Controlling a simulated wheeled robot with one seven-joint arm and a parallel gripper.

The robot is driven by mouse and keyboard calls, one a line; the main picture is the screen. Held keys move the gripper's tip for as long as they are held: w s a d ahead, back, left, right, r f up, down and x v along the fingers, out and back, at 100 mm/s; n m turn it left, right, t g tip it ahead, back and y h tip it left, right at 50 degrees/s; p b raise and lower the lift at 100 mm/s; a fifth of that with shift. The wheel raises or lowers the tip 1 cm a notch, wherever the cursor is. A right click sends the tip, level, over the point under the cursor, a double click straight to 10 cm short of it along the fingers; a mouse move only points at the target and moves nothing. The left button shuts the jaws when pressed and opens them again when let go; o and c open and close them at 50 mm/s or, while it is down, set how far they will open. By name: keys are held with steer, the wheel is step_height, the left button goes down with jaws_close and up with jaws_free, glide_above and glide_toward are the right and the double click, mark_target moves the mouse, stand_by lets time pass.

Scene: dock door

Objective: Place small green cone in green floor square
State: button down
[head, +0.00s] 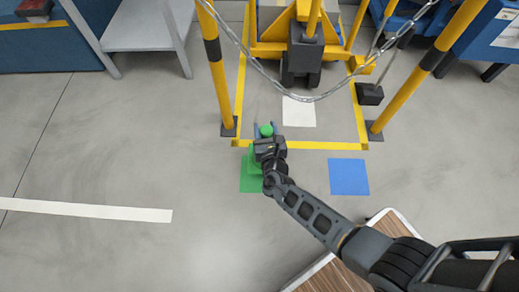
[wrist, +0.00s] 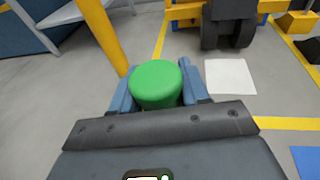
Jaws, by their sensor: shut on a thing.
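My gripper (head: 265,136) is shut on a green piece, which I take to be the small green cone (head: 266,130). In the wrist view the green cone (wrist: 157,84) sits between the two blue-grey fingers and shows a blunt, rounded top. Its lower end is hidden behind my gripper. The green floor square (head: 250,184) lies just below my gripper in the head view, partly covered by my wrist. A brighter green patch shows on the square beside my wrist; I cannot tell what it is. The cone appears beyond the square's far edge in the head view.
A blue floor square (head: 349,177) lies to the right and a white square (head: 299,111) beyond. Yellow posts (head: 221,90) with a hanging chain (head: 312,98) stand close by, before a yellow machine (head: 290,45).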

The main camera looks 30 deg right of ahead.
steer(key=a, duration=0.1)
steer(key=s+a+f, duration=0.1)
steer(key=a+f+b, duration=0.1)
steer(key=shift+s+a+f, duration=0.2)
steer(key=shift+s+a, duration=0.05)
steer(key=shift+s, duration=0.1)
step_height(320, 180, down, 4)
steer(key=b, duration=0.3)
steer(key=c, duration=0.5)
jaws_free()
steer(key=shift+f, duration=0.15)
steer(key=shift+c, duration=0.2)
